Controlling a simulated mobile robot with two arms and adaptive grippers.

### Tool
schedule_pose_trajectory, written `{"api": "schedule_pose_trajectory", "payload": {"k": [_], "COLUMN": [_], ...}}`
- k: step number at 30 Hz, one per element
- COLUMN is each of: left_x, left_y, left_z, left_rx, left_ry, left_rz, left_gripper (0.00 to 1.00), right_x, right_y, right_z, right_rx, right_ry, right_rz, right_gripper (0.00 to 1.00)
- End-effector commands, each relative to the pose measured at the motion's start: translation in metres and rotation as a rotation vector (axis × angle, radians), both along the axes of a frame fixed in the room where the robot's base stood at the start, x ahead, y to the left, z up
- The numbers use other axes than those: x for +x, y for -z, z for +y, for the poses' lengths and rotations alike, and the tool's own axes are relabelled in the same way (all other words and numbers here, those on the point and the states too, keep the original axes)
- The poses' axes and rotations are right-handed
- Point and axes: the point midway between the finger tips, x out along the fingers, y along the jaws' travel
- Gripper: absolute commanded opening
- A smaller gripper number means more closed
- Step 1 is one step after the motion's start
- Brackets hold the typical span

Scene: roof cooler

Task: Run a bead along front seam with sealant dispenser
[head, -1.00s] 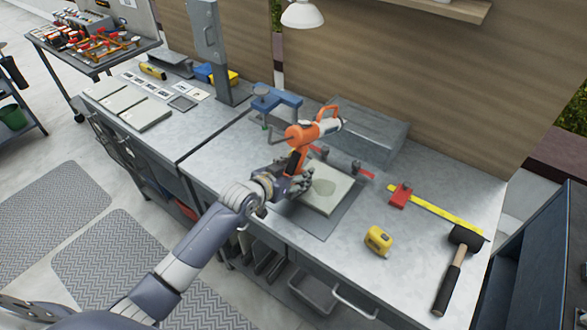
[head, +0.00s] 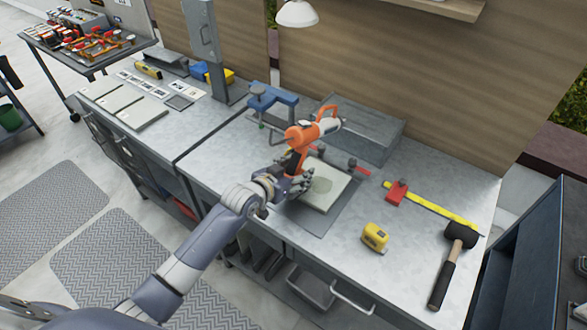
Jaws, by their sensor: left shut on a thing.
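The orange sealant dispenser (head: 304,134) is in my left gripper (head: 292,180), which is shut on its dark handle. The dispenser is held above the bench, its grey-white end pointing to the upper right. Below and right of the gripper, a pale square panel with a darker patch (head: 328,190) lies on a grey mat (head: 318,217). The gripper covers the panel's left part, and I cannot make out the front seam. A long grey metal box (head: 368,132) stands behind the panel. My right gripper does not show.
A red block (head: 396,192), yellow rule (head: 440,210), yellow tape measure (head: 375,237) and black mallet (head: 455,250) lie on the right. Pale flat panels (head: 143,113) lie on the left bench. Bench between mat and tape measure is clear.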

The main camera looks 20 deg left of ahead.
Motion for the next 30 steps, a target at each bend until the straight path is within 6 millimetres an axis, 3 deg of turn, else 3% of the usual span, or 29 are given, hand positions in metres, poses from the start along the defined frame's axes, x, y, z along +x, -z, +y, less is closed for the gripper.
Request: {"api": "schedule_pose_trajectory", "payload": {"k": [1, 30], "left_x": [0.0021, -0.0013], "left_y": [-0.0073, -0.0075], "left_z": [-0.0014, -0.0108], "left_rx": [-0.005, -0.004], "left_ry": [0.000, 0.001], "left_rz": [-0.014, -0.014], "left_gripper": [0.00, 0.00], "right_x": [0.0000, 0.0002], "right_y": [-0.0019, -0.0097], "right_z": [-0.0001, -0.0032], "right_rx": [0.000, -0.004], "right_ry": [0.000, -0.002], "right_rz": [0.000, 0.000], "right_gripper": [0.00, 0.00]}}
